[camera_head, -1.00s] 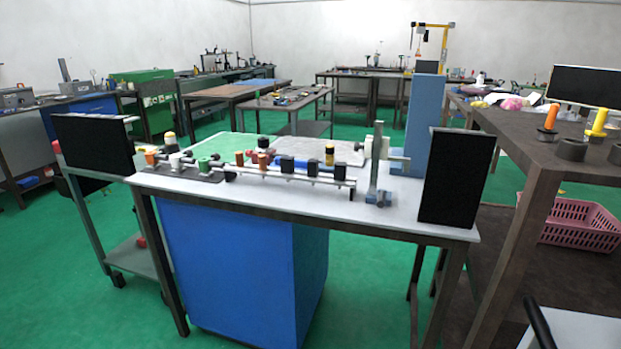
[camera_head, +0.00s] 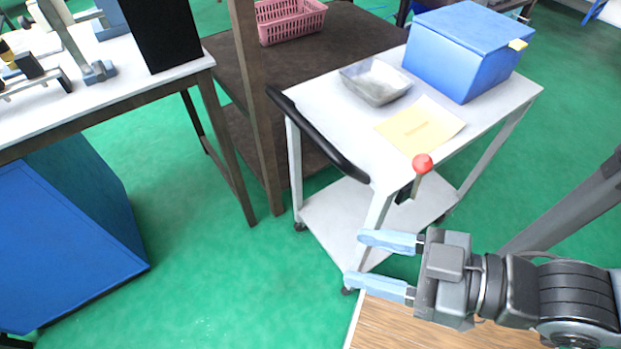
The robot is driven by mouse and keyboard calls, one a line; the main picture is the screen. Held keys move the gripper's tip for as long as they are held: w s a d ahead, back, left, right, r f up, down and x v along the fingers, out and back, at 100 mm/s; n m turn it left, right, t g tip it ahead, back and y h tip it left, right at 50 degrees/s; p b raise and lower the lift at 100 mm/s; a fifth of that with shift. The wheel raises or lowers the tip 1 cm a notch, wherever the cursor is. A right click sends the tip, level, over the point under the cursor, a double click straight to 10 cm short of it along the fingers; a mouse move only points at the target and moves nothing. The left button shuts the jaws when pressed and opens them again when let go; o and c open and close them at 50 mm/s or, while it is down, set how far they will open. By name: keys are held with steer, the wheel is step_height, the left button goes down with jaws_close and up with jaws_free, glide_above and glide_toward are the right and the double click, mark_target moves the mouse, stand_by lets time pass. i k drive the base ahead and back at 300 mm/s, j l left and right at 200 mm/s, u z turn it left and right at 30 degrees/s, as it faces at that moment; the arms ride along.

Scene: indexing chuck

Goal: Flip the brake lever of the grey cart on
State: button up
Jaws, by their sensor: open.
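The grey cart (camera_head: 345,125) stands in the middle right, with a pale top, a lower shelf and a black push handle (camera_head: 318,135) at its near left edge. The foot of the lever is partly hidden by the cart's frame. My gripper (camera_head: 385,265) is open and empty, its two pale blue fingers pointing left. In the picture it is below the lever and apart from the knob.
On the cart top are a grey tray (camera_head: 376,82), a yellow paper (camera_head: 420,125) and a blue lidded box (camera_head: 465,50). A dark table with a pink basket (camera_head: 290,20) is behind. A white-topped workbench (camera_head: 105,85) is at left. Green floor is clear between.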

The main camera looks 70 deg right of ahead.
mark_target(422, 163)
steer(key=k+l+u, duration=0.25)
steer(key=l+u, duration=0.15)
steer(key=l, duration=0.15)
steer(key=k+l+u, duration=0.4)
steer(key=l, duration=0.15)
steer(key=k+l+u, duration=0.4)
steer(key=i+l, duration=0.05)
steer(key=i, duration=0.05)
